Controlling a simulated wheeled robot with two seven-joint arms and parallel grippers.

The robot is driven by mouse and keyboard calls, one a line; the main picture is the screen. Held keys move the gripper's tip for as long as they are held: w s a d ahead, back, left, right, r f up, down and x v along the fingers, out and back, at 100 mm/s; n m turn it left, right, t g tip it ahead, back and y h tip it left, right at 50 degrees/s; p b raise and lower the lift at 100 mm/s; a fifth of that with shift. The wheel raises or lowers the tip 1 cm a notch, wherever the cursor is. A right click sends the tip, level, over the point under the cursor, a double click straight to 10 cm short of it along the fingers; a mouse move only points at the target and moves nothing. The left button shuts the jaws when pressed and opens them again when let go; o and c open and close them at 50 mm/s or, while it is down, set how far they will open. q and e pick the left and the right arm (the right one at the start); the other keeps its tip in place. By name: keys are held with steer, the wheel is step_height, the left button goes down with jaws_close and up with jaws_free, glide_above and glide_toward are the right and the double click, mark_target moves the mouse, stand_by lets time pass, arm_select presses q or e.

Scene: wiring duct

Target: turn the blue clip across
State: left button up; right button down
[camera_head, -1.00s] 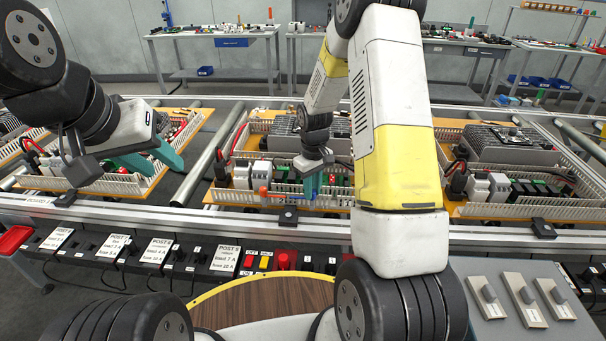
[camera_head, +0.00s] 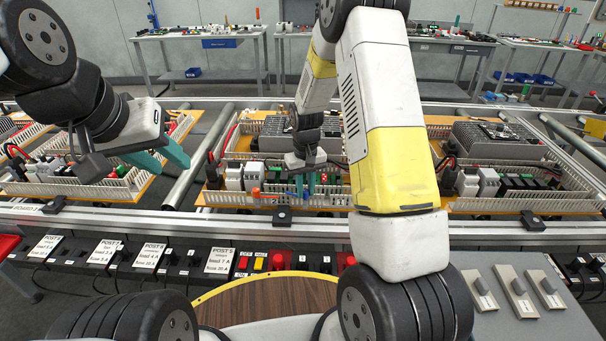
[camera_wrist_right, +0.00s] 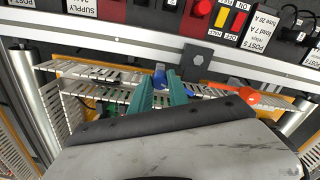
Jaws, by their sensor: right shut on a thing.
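The blue clip (camera_wrist_right: 160,77) shows between the green fingertips of my right gripper (camera_wrist_right: 161,84) in the right wrist view. The fingers are shut on it over the slotted wall of the wiring duct (camera_wrist_right: 110,73). In the head view my right gripper (camera_head: 305,187) points down at the near duct of the middle board, and a bit of the blue clip (camera_head: 291,195) shows at its fingertips. The fingers hide much of the clip, so its exact seating is unclear. My left gripper (camera_head: 164,160) is open and empty above the left board.
An orange clip (camera_wrist_right: 237,93) sits on the same duct beside my right gripper; it also shows in the head view (camera_head: 256,192). White and green modules (camera_head: 235,176) stand behind the duct. Rails and a labelled switch panel (camera_head: 150,255) run in front.

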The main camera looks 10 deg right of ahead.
mark_target(306, 190)
steer(key=m, duration=0.6)
steer(key=shift+m, duration=0.3)
steer(key=m, duration=0.6)
stand_by(0.4)
steer(key=c, duration=1.3)
jaws_free()
steer(key=shift+o, duration=0.2)
steer(key=shift+r, duration=0.15)
step_height(306, 190, up, 7)
steer(key=shift+r, duration=0.3)
